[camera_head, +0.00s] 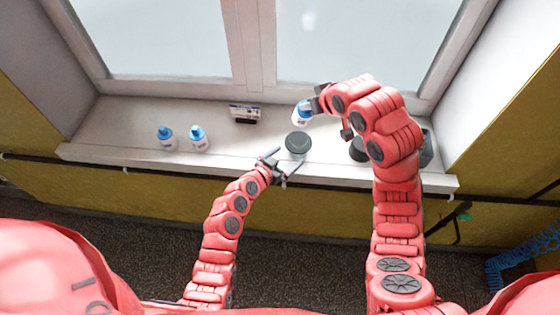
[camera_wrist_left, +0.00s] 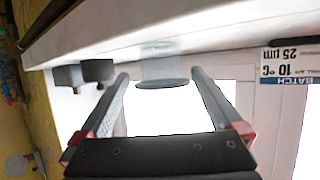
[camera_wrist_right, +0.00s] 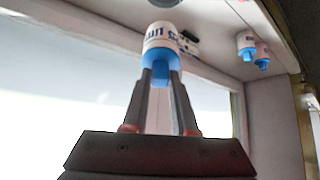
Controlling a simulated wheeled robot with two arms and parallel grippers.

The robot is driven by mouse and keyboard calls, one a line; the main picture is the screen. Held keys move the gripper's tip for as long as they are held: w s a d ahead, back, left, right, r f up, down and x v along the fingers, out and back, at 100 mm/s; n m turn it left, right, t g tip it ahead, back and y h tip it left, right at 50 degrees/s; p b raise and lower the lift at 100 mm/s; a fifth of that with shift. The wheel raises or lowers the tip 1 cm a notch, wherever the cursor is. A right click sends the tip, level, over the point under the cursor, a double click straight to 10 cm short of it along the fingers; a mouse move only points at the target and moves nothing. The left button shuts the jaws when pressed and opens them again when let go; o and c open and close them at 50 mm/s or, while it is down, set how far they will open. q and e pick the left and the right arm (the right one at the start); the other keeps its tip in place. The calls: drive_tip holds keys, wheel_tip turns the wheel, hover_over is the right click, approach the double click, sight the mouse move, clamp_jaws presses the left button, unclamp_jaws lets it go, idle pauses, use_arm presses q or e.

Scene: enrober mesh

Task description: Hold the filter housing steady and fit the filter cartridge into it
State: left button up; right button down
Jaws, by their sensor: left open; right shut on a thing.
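The filter housing (camera_head: 298,143) is a short round vessel with a dark top, upright on the window sill. In the left wrist view its translucent body (camera_wrist_left: 160,66) shows just beyond and between my fingertips. My left gripper (camera_head: 282,166) is open in front of it; contact cannot be told. My right gripper (camera_head: 313,104) is shut on the blue cap of a white filter cartridge (camera_head: 301,117), held behind the housing in the picture. The right wrist view shows this cartridge (camera_wrist_right: 160,38), its white body pointing away from the fingers. Two similar cartridges (camera_head: 166,138) (camera_head: 197,139) stand at the left.
A small label sign (camera_head: 244,111) stands on the sill (camera_head: 110,150); the left wrist view shows "BATCH" on it (camera_wrist_left: 290,68). A dark round thing (camera_head: 357,150) and a grey box (camera_head: 427,150) are partly hidden by my right arm. The window rises behind.

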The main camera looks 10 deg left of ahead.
use_arm(q)
drive_tip(key=x, duration=0.7)
drive_tip(key=shift+w+d+f, duration=0.1)
drive_tip(key=shift+w, duration=0.3)
